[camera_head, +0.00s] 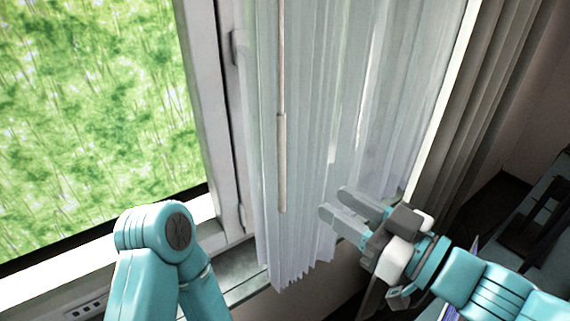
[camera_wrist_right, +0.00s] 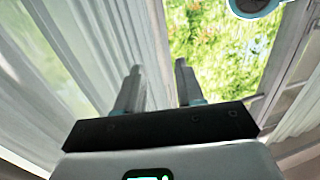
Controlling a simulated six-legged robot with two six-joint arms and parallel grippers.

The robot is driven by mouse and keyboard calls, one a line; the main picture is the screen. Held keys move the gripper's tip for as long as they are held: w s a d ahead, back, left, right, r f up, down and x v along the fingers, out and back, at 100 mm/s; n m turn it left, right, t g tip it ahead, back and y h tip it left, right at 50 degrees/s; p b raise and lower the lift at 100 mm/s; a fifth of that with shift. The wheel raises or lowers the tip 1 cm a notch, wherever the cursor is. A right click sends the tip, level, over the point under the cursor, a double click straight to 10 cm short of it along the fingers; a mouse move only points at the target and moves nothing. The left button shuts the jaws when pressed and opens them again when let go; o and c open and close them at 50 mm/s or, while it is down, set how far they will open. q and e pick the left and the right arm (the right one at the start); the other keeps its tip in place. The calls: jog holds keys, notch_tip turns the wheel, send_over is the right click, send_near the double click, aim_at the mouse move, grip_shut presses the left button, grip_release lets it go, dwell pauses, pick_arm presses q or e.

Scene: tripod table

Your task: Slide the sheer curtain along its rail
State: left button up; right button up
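The sheer curtain (camera_head: 330,100) is white, translucent and pleated, and hangs beside the window in the head view. A thin rod with a thicker pale handle (camera_head: 281,160) hangs in front of its left part. My right gripper (camera_head: 333,202) is open, its fingers pointing left at the curtain's lower part, right of the handle. In the right wrist view my right gripper (camera_wrist_right: 158,76) has its two fingers apart, with nothing seen held; sheer fabric (camera_wrist_right: 70,70) fills the left side. My left arm shows at lower left, but its gripper is out of view. The rail is not visible.
The window frame (camera_head: 210,110) and sill (camera_head: 70,285) stand left of the curtain, with green foliage outside. A heavier grey-brown drape (camera_head: 470,110) hangs to the right. A dark piece of furniture (camera_head: 530,215) is at the far right, behind my right arm.

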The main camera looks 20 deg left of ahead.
aim_at(283, 171)
jog(key=p+x, duration=0.2)
jog(key=x, duration=1.1)
jog(key=shift+w+a, duration=0.2)
jog(key=shift+w, duration=0.05)
jog(key=shift+w+d, duration=0.1)
jog(key=shift+d, duration=0.15)
jog(key=shift+c, duration=0.3)
jog(key=c, duration=0.5)
grip_shut()
jog(key=shift+a, duration=0.15)
